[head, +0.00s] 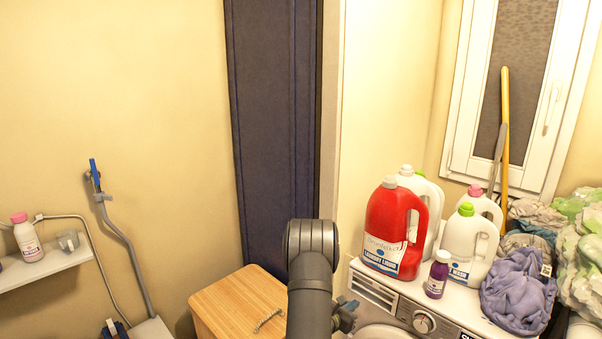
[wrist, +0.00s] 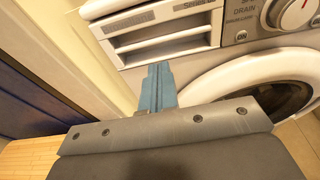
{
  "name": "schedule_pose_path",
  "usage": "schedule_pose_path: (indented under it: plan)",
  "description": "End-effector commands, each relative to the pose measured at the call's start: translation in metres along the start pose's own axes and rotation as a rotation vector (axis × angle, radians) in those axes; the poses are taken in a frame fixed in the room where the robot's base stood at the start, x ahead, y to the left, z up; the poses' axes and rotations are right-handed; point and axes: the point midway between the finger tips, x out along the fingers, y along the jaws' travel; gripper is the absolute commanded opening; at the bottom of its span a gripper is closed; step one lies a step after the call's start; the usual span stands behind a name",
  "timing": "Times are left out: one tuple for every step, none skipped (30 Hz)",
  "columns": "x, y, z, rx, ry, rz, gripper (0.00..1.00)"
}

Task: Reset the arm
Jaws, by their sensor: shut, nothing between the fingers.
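My gripper (wrist: 157,80) shows in the wrist view as two blue fingers pressed together, with nothing between them. The fingers point at the front of a white washing machine (wrist: 215,68), just below its detergent drawer (wrist: 165,38). I cannot tell whether they touch it. In the head view my arm rises from the bottom centre and bends over. Part of my gripper shows low beside it, in front of the washing machine (head: 398,311), and the arm hides the rest.
A red detergent jug (head: 392,228), white jugs (head: 468,245), a purple bottle (head: 437,275) and purple cloth (head: 519,292) crowd the washer top. A wooden cabinet (head: 226,299) stands left of my arm. The round washer door (wrist: 285,98) looks shut.

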Motion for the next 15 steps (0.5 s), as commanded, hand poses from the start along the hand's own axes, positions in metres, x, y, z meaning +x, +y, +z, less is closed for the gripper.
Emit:
schedule_pose_path:
  plan:
    - [0.012,-0.001,0.000,0.001,-0.001,-0.002,0.00]
    - [0.018,-0.001,0.000,0.001,-0.002,-0.002,0.00]
    - [0.026,-0.001,0.000,0.001,-0.001,-0.002,0.00]
    - [0.031,-0.001,-0.001,0.001,0.000,-0.002,0.00]
    - [0.037,-0.001,0.000,0.002,-0.001,-0.002,0.00]
    - [0.045,-0.001,0.000,0.001,-0.001,-0.002,0.00]
    - [0.050,-0.001,0.000,0.001,-0.001,-0.001,0.00]
    - [0.055,-0.001,0.000,0.000,-0.001,-0.001,0.00]
    - [0.061,-0.001,0.000,0.001,-0.002,-0.001,0.00]
    - [0.065,-0.001,0.001,0.002,-0.002,-0.002,0.00]
    - [0.069,-0.001,0.001,0.002,-0.002,-0.002,0.00]
    - [0.073,-0.001,0.001,0.002,-0.002,-0.001,0.00]
    - [0.076,-0.001,0.001,0.002,-0.002,-0.001,0.00]
    - [0.079,0.000,0.001,0.002,-0.002,-0.001,0.00]
    - [0.081,0.000,0.001,0.002,-0.003,-0.001,0.00]
